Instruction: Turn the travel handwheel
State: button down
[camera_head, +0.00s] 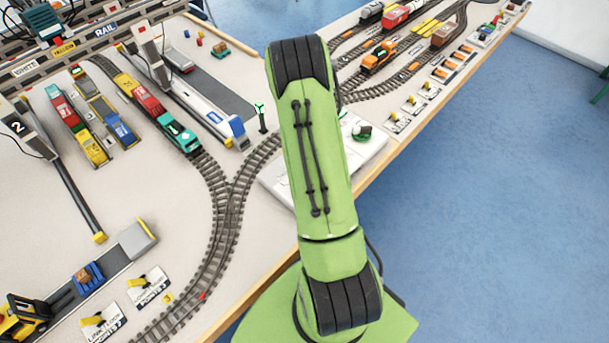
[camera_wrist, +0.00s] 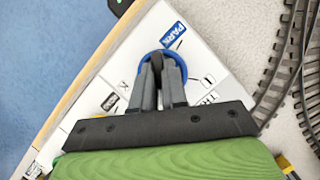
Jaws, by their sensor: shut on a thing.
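The travel handwheel (camera_wrist: 183,70) is a blue ring on a white panel in the wrist view. My gripper (camera_wrist: 162,66) reaches down over it, with its two grey fingers close together across the middle of the ring and a dark part between the tips. The fingers are shut on the wheel and hide much of its centre and near rim. A blue PARK label (camera_wrist: 174,35) lies just beyond the ring. A partly covered label starting "TR" (camera_wrist: 210,97) is to its right. In the head view my arm hides the wheel and gripper.
The white control panel (camera_head: 372,150) stands at the table's front edge, partly behind my arm. Curved rail track (camera_head: 232,200) runs close to its left. A green signal post (camera_head: 262,117) stands beside the track. Lever plates (camera_head: 410,105) line the edge at right. Blue floor lies beyond.

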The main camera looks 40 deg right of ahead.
jog(key=shift+w, duration=0.1)
dwell(0.3)
jog(key=c, duration=1.2)
grip_release()
jog(key=shift+o, duration=0.2)
jog(key=p+v, duration=0.3)
jog(key=v, duration=1.2)
jog(key=shift+r, duration=0.4)
